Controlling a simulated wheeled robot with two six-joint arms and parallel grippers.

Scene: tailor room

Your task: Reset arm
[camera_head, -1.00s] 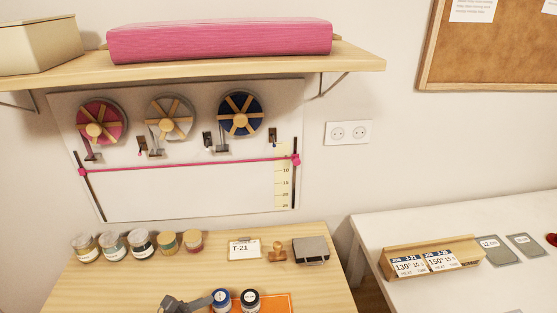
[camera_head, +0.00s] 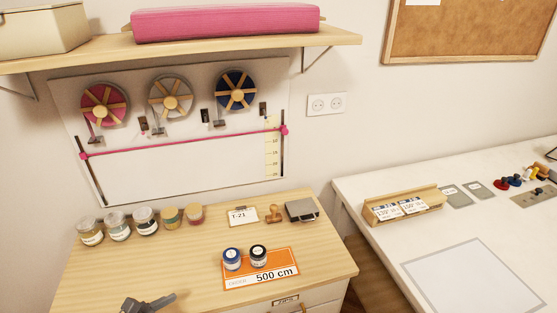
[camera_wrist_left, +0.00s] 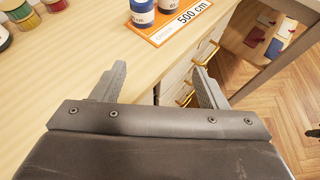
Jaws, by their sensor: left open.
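My left gripper (camera_head: 150,303) shows at the bottom edge of the head view, over the front of the wooden table (camera_head: 100,265). In the left wrist view its two fingers (camera_wrist_left: 158,88) are spread apart with nothing between them. They point at the table's front edge and its drawers (camera_wrist_left: 190,80). The gripper is apart from the orange 500 cm card (camera_head: 232,282), which carries a blue-lidded jar (camera_head: 232,260) and a black-lidded jar (camera_head: 258,257).
Several jars and spools (camera_head: 144,220) line the table's back left. A white table (camera_head: 375,245) is to the right. The shelf (camera_head: 230,49) overhangs the wall board.

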